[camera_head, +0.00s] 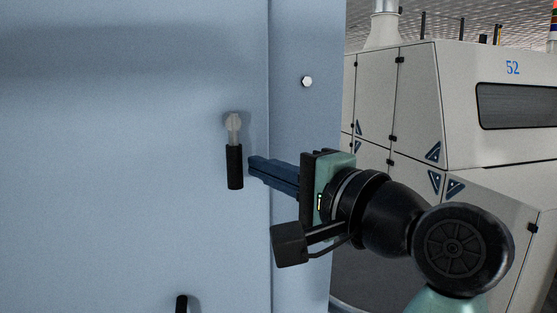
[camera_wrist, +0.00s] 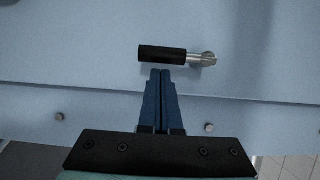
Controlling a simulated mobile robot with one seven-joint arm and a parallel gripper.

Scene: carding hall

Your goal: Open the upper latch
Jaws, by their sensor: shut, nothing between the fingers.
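The upper latch (camera_head: 234,164) is a black grip hanging straight down from a metal pivot on a light blue cabinet door. In the wrist view the latch (camera_wrist: 163,54) lies sideways, with its metal pivot at the right. My gripper (camera_head: 252,166) is shut and empty, its dark blue fingers together. The fingertips are just right of the black grip in the head view. In the wrist view the fingertips (camera_wrist: 161,72) sit just below the grip; I cannot tell whether they touch it.
A second black handle (camera_head: 181,304) shows lower on the door (camera_head: 120,180), cut off by the picture edge. A bolt (camera_head: 307,82) sits on the panel right of the door seam. A pale machine marked 52 (camera_head: 440,110) stands behind at the right.

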